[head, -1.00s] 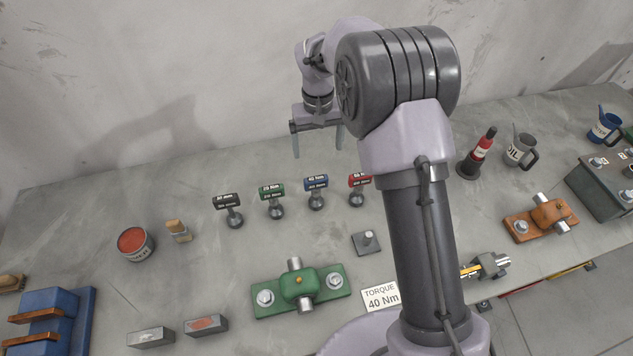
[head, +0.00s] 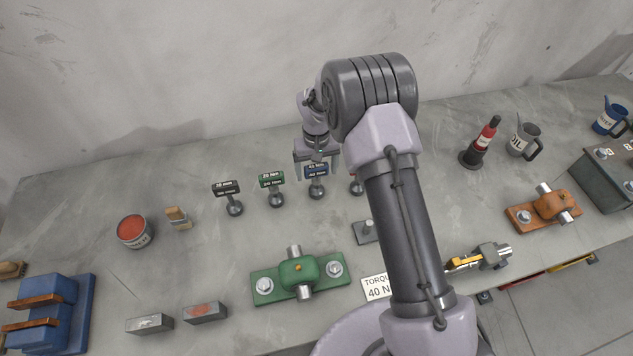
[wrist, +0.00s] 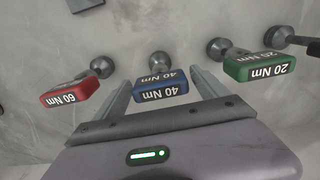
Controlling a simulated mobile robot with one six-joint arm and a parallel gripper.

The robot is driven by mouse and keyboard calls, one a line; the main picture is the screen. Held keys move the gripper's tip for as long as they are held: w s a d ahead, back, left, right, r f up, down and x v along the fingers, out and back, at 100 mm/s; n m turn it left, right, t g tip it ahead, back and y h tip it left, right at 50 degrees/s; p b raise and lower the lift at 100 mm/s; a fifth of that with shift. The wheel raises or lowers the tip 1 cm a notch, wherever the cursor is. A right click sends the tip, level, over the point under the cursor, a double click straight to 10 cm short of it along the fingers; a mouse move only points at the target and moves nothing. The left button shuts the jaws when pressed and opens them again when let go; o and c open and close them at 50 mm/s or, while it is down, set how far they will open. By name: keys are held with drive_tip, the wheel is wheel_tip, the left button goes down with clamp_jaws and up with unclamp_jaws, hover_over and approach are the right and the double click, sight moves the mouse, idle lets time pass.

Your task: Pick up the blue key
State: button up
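The blue key (head: 316,170), marked 40 Nm, stands on its grey round base among a row of T-shaped keys. It also shows in the wrist view (wrist: 160,84), centred ahead of the fingers. My gripper (wrist: 162,88) is open, with one finger on each side of the blue key's head. In the head view my gripper (head: 317,172) is right at the blue key and partly covers it. I cannot tell whether the fingers touch it.
The green 20 Nm key (wrist: 260,66) and red 60 Nm key (wrist: 70,92) stand close on either side. A black key (head: 227,188) stands further left. A green clamp block (head: 298,277) and a 40 Nm torque card (head: 376,287) lie in front.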

drive_tip(key=shift+w, duration=0.1)
drive_tip(key=c, duration=1.3)
